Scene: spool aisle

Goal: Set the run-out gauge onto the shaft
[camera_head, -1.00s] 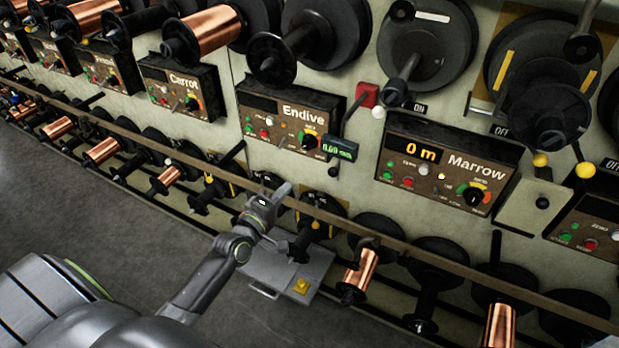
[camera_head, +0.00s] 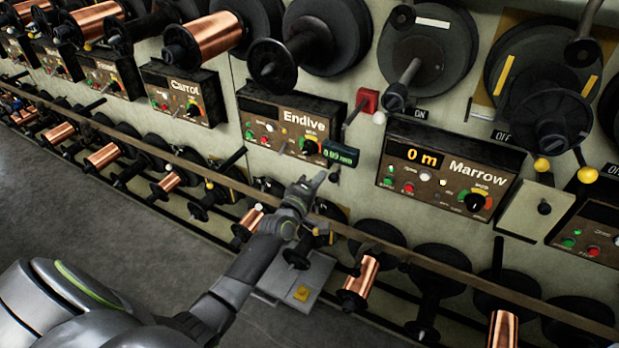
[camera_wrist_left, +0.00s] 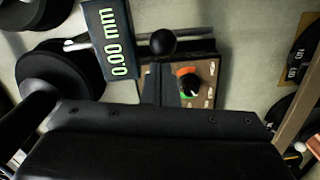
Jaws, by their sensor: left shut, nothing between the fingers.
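The run-out gauge (camera_head: 340,153) is a small dark box with a green 0.00 mm readout. It sits between the Endive and Marrow panels, with a black ball knob (camera_head: 334,174) below it. In the left wrist view its readout (camera_wrist_left: 112,40) is turned sideways, with the ball knob (camera_wrist_left: 163,42) beside it. My left gripper (camera_head: 318,180) is shut and empty, just below and left of the gauge; I cannot tell if it touches the knob. A bare shaft (camera_head: 403,82) sticks out above the Marrow panel. My right gripper is not in view.
The Endive panel (camera_head: 290,127) and Marrow panel (camera_head: 445,172) flank the gauge. A red box (camera_head: 367,101) with a white-knobbed lever is just above. A long rail (camera_head: 430,259) crosses in front of the lower spools. A grey case (camera_head: 310,278) lies on the floor below. Floor at left is clear.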

